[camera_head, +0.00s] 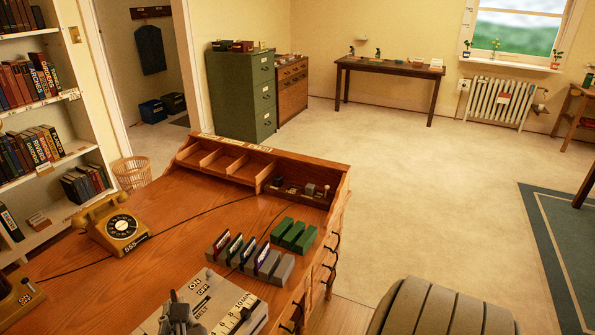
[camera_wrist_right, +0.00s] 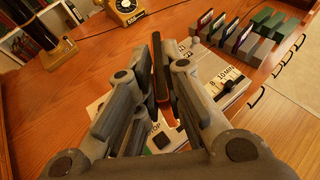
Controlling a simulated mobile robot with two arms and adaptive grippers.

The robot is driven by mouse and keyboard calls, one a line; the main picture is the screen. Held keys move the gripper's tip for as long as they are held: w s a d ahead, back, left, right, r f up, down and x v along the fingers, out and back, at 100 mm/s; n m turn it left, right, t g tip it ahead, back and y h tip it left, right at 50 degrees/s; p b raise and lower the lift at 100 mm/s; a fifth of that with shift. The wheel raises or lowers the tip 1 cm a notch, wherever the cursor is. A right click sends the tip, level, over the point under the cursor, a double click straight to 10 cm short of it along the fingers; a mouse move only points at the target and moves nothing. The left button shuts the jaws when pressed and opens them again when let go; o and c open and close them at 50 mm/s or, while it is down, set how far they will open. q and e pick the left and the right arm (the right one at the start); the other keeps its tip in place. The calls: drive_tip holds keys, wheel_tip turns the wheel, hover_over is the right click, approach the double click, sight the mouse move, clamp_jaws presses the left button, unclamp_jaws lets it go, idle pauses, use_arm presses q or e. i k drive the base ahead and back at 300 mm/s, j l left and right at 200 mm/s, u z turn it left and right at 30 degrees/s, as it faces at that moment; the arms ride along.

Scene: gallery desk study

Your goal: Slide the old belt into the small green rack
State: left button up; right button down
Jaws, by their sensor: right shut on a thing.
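The small green rack (camera_head: 293,234) stands on the desk, right of a grey rack (camera_head: 250,258) holding several upright cards. The green rack also shows at the upper right of the wrist view (camera_wrist_right: 268,22), and its slots look empty. My right gripper (camera_wrist_right: 162,85) is shut on a thin dark strip with an orange-brown edge, which seems to be the old belt (camera_wrist_right: 159,68). The strip stands upright between the fingers, above a pale machine panel (camera_head: 217,303) marked BELT. In the head view my right gripper (camera_head: 180,318) is at the bottom edge, left of both racks.
A yellow telephone (camera_head: 115,226) stands on the desk's left, and another yellow object (camera_head: 18,296) is at the lower left. A row of wooden pigeonholes (camera_head: 228,162) lines the back. A rounded chair back (camera_head: 440,308) is at lower right.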

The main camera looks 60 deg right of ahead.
sight(288, 236)
drive_tip(key=z, duration=1.75)
